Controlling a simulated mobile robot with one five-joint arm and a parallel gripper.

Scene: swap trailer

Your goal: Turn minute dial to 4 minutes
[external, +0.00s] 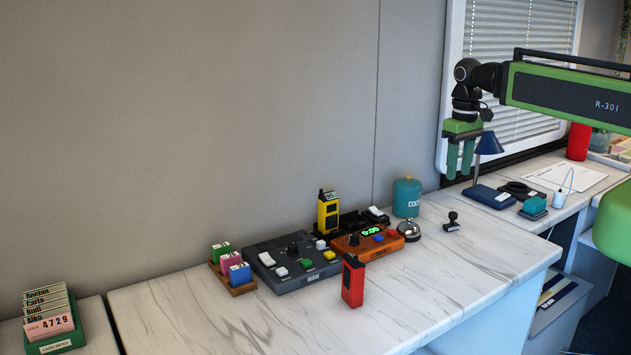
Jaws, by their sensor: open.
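The orange timer box (368,242) sits on the white marbled counter, with a green lit display (371,231) that appears to read 0:00. A dark round dial (354,239) is on its left part, and a blue button (379,238) is on its right part. The dial's markings are too small to read. My gripper (460,174) points down with its green fingers apart and nothing between them. It is in the air, up and to the right of the timer and well apart from it.
A red radio (353,281) stands in front of the timer. A grey panel (293,262) with a knob and buttons is to its left. A yellow radio (328,211) in a dark charger, a teal canister (406,197) and a bell (409,231) are close by.

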